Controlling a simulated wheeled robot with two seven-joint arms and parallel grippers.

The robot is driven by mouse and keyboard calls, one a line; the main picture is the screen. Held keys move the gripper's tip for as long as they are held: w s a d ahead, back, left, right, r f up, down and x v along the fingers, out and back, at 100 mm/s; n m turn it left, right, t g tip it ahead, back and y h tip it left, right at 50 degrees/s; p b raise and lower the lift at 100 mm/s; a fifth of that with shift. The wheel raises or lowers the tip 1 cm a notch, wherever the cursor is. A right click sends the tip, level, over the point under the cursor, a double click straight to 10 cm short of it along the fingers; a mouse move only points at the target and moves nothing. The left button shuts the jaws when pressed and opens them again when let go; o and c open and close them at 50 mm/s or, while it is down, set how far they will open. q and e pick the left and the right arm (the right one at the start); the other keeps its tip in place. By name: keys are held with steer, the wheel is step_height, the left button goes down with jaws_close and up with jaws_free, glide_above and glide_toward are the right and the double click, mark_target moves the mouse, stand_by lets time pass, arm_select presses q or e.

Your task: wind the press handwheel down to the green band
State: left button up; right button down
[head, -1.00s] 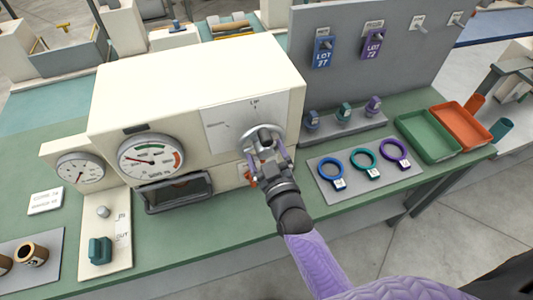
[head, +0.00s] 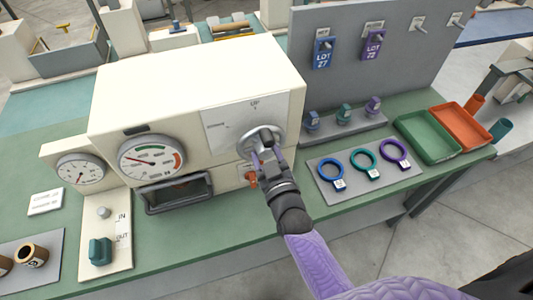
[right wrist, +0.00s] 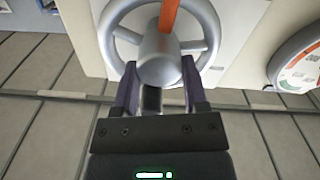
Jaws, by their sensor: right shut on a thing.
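The grey handwheel (head: 281,141) is on the front of the cream press housing (head: 190,85), over a white panel. My right gripper (head: 265,157) is shut on its hub. In the right wrist view the two purple fingers (right wrist: 155,92) sit on either side of the round hub (right wrist: 158,60), and an orange stripe (right wrist: 170,12) runs up from the hub. The large gauge (head: 152,160) left of the wheel has a green band along its top and a red one at the right. Its needle points left, short of the green. My left gripper is out of view.
A mat with several coloured rings (head: 331,174), a green tray (head: 425,150) and an orange tray (head: 470,145) are at the right. A grey board (head: 390,75) stands behind.

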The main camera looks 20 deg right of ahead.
steer(key=shift+d+m, duration=0.1)
steer(key=shift+m, duration=2.3)
steer(key=shift+c, duration=0.6)
jaws_free()
steer(key=s+p, duration=0.1)
steer(key=s, duration=0.9)
steer(key=shift+d, duration=0.15)
